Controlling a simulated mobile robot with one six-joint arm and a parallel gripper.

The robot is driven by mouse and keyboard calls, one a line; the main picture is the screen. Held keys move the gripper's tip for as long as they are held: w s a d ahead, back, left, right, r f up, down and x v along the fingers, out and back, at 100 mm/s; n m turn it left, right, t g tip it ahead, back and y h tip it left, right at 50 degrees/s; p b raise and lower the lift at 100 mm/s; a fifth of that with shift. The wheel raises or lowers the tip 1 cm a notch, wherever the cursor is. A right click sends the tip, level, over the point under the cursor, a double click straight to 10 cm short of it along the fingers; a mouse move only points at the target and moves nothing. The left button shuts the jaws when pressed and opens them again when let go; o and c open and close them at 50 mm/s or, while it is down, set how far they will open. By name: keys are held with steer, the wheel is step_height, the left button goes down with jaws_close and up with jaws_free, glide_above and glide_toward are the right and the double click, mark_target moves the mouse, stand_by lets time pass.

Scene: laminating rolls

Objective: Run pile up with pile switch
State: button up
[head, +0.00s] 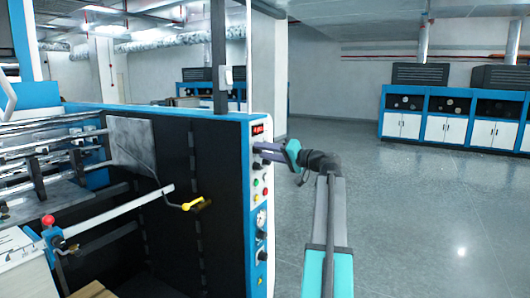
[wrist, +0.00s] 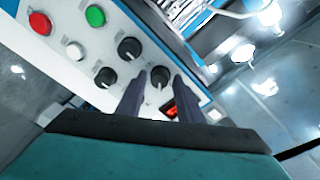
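The control panel (head: 261,200) is a narrow white strip on the end of the blue-edged machine. In the wrist view, the panel (wrist: 62,45) carries several black rotary switches, and I cannot read which is the pile switch. One black rotary switch (wrist: 160,77) near the red display (wrist: 171,111) lies between the fingertips of my gripper (wrist: 161,76). The two dark fingers are apart, one either side of this switch; contact is not clear. In the head view, my gripper (head: 266,153) is at the upper panel, just below the display (head: 258,128), and hides part of it.
A green button (wrist: 95,16), a red button (wrist: 40,23) and a white button (wrist: 74,51) sit close by on the panel. Open floor (head: 420,210) lies to the right, with blue and white cabinets (head: 450,115) behind.

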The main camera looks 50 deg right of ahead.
jaws_close()
steer(key=n+b, duration=0.1)
steer(key=b, duration=0.2)
steer(key=shift+f, duration=0.2)
steer(key=n+b, duration=0.1)
steer(key=b, duration=0.2)
steer(key=shift+d, duration=0.1)
steer(key=n+b, duration=0.2)
steer(key=b, duration=0.1)
steer(key=shift+b, duration=0.4)
steer(key=n+b, duration=0.3)
steer(key=b, duration=0.3)
steer(key=shift+f+t, duration=0.1)
steer(key=shift+t, duration=0.2)
steer(key=shift+n+b, duration=0.8)
steer(key=shift+b, duration=0.45)
steer(key=shift+r+n+y+b, duration=0.2)
steer(key=shift+n+y+b, duration=0.1)
steer(key=shift+n+b, duration=0.1)
